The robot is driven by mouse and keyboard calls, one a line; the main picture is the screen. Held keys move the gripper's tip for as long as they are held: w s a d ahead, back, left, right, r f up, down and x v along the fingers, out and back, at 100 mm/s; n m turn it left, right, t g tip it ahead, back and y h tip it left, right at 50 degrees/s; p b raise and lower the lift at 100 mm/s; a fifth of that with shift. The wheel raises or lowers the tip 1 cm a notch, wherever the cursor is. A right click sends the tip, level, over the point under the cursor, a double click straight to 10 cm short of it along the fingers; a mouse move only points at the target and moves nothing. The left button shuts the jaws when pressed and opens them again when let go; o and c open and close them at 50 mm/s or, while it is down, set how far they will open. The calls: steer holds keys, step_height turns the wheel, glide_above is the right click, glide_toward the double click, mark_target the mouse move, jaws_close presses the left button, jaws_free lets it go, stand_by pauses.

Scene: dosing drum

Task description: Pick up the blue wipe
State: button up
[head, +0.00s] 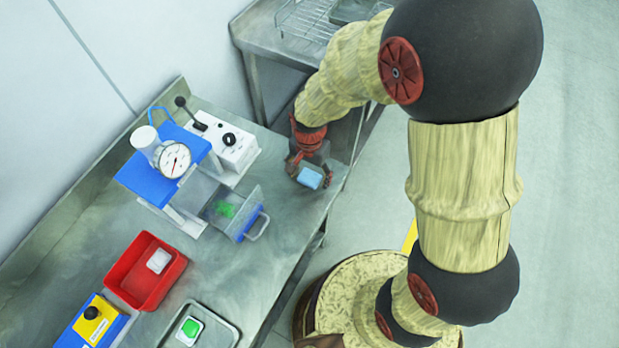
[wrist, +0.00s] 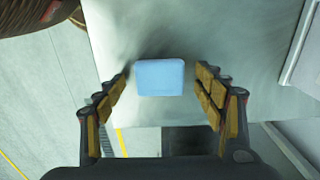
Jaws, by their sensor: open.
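The blue wipe (head: 310,178) is a small light-blue block near the right end of the metal bench. In the wrist view the wipe (wrist: 160,77) lies flat on the bench top, centred between the fingers. My gripper (head: 306,168) is at the wipe in the head view and hides part of what is behind it. In the wrist view my gripper (wrist: 163,95) is open, with one padded finger on each side of the wipe and a visible gap on both sides. Whether the fingertips touch the bench cannot be told.
The bench (head: 235,285) also holds a red bin (head: 122,280) with a white item, a metal tray (head: 222,325) with a green-and-white item, a white control box (head: 235,155) with a lever, and a dial gauge (head: 174,160). A drawer-like container (head: 243,222) stands left of the wipe.

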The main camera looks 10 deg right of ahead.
mark_target(309, 176)
steer(key=shift+c, duration=1)
steer(key=c, duration=0.7)
steer(key=shift+c, duration=0.2)
steer(key=shift+r, duration=0.45)
step_height(309, 176, up, 2)
steer(key=shift+w+r+p, duration=0.1)
steer(key=shift+r+p, duration=0.1)
steer(key=shift+p, duration=0.5)
steer(key=s+d+r+p, duration=0.1)
steer(key=s+r, duration=0.4)
steer(key=s, duration=0.2)
steer(key=s+r+p, duration=0.2)
steer(key=s+r, duration=0.2)
steer(key=s, duration=0.3)
steer(key=shift+d+r+p, duration=0.3)
steer(key=shift+d+r, duration=0.05)
